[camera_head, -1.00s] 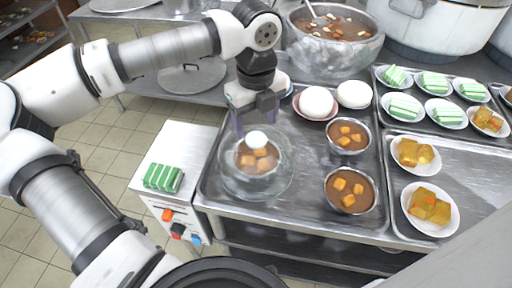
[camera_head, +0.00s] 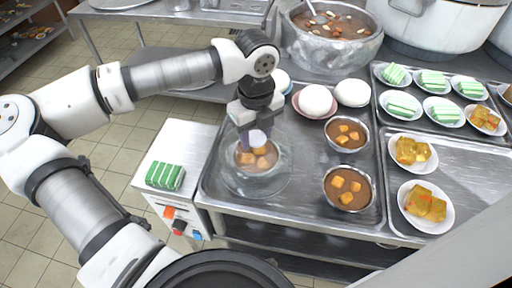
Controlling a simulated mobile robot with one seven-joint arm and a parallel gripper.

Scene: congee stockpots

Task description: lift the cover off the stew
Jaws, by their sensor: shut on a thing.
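A bowl of brown stew with orange chunks (camera_head: 258,160) stands on the left metal tray, under a clear glass cover (camera_head: 285,180) with a pale round knob (camera_head: 257,138). The stew shows through the glass, and the cover's wide rim spreads around the bowl. My gripper (camera_head: 254,136) points down over the cover and is shut on its knob. The fingers partly hide the knob. I cannot tell any gap between cover and bowl.
Two uncovered stew bowls (camera_head: 347,133) (camera_head: 348,188) stand close to the right on the same tray (camera_head: 310,222). White buns (camera_head: 316,99) sit behind. Plates of food fill the right trays. A white cabinet with a green striped block (camera_head: 165,175) stands at left.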

